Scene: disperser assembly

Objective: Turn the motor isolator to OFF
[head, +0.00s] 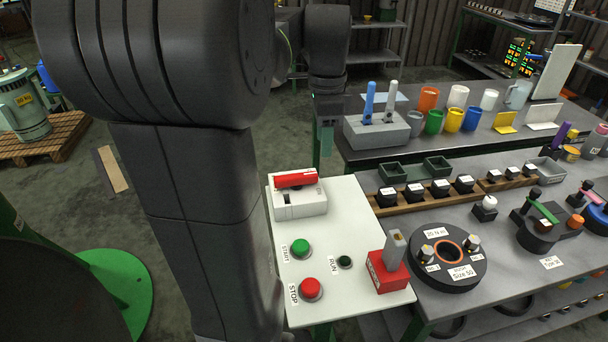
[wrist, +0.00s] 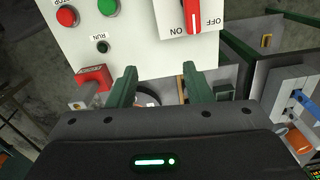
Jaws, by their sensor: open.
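The motor isolator is a white box (head: 300,203) with a red handle (head: 296,179) at the far end of the white panel. In the wrist view the red handle (wrist: 193,16) lies between the printed words ON and OFF, at the top edge; its upper end is cut off. I cannot tell which word it points to. My gripper (wrist: 158,72) is open and empty, its two green fingers apart. In the head view a green finger (head: 326,140) hangs beyond the panel, clear of the isolator.
The panel also bears a green START button (head: 301,248), a red STOP button (head: 311,288), a RUN lamp (head: 344,262) and a red block with a grey lever (head: 388,271). Benches with cups (head: 428,99), black blocks and a round black fixture (head: 447,282) stand to the right.

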